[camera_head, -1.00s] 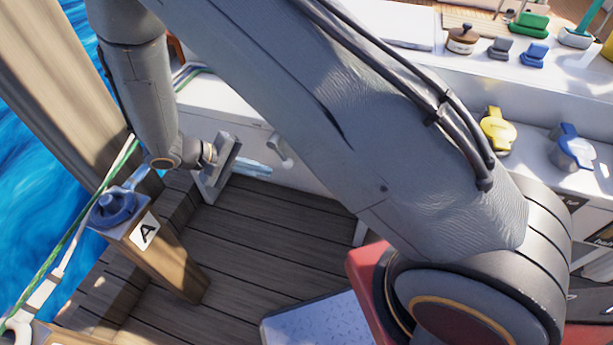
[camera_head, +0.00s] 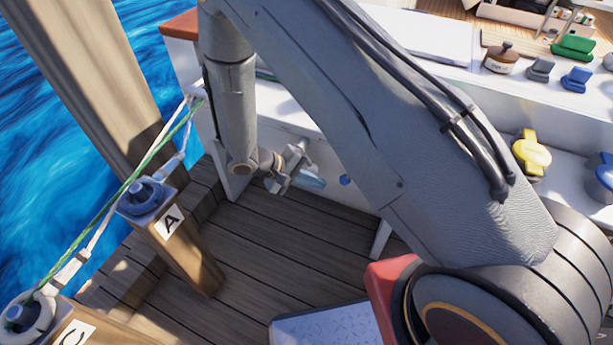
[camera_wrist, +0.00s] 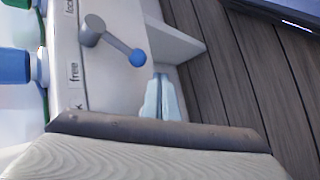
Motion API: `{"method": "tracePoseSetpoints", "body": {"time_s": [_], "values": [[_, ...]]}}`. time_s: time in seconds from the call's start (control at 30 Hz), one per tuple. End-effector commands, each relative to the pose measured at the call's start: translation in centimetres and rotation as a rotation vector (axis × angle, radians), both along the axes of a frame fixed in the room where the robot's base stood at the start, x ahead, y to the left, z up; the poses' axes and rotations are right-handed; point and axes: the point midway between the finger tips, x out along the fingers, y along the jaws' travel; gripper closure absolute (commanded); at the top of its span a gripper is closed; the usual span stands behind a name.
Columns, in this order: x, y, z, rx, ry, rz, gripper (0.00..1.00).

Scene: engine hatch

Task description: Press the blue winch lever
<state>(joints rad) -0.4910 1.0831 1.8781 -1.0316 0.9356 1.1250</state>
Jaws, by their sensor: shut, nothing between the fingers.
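The lever is a grey arm with a round blue knob (camera_wrist: 137,57) on a white panel. It pivots at a grey hub on the left, beside labels reading "lock" and "free". In the head view, my gripper (camera_head: 318,184) is left of the knob, near the white wall.
Wooden posts carry blue-topped winches, one marked A (camera_head: 145,197) and one marked C (camera_head: 30,315). A green rope (camera_head: 110,215) runs past them. Yellow (camera_head: 532,155) and blue (camera_head: 604,172) handles sit on the white ledge at right.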

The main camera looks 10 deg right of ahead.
Motion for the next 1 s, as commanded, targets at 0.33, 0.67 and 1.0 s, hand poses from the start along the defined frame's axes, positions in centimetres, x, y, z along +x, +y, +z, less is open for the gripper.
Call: {"method": "tracePoseSetpoints", "body": {"time_s": [0.33,0.67,1.0], "values": [[-0.1,-3.3,1.0,0.0,-0.002,-0.001,1.0],[-0.2,-4.5,1.0,0.0,-0.002,-0.003,1.0],[-0.3,-3.1,0.2,-0.051,0.035,0.012,1.0]]}}
